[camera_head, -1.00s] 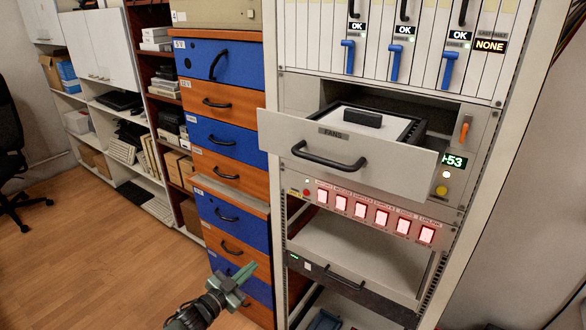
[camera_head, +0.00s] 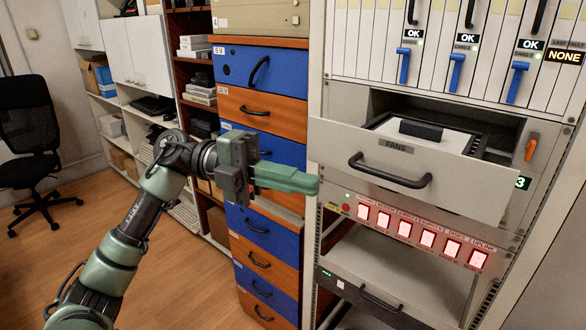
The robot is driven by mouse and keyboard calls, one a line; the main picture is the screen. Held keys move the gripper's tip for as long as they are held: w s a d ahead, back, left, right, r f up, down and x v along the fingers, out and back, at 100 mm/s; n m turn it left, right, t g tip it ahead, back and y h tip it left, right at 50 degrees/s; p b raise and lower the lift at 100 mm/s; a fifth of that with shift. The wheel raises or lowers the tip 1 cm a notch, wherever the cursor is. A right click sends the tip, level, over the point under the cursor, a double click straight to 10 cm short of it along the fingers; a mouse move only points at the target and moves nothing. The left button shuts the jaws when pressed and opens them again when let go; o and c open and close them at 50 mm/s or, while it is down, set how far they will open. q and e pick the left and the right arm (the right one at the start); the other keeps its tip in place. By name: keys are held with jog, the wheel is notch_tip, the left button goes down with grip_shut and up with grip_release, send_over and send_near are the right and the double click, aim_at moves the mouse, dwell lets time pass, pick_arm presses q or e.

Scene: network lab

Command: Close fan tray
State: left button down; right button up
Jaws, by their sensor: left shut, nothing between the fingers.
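The fan tray (camera_head: 440,165) is a grey drawer labelled FANS in the rack. It stands pulled out, with its dark-framed top and a black block showing behind the front panel. Its black bar handle (camera_head: 390,172) is on the front. My left gripper (camera_head: 312,184) is shut and empty, its green fingers pointing right. The fingertips appear close to the left edge of the tray's front panel, below its upper corner; I cannot tell whether they touch. My right gripper is not in view.
Red lit switches (camera_head: 428,238) run below the tray. Blue levers (camera_head: 456,72) on card modules are above, and an orange lever (camera_head: 531,147) is to the right. A blue and orange drawer cabinet (camera_head: 262,75) stands left of the rack. An office chair (camera_head: 30,140) is far left.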

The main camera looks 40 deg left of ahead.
pick_arm(q)
jog(key=w+d+p, duration=0.4)
jog(key=w+d, duration=0.1)
jog(key=d, duration=0.1)
jog(key=shift+w, duration=0.15)
jog(key=shift+w, duration=0.1)
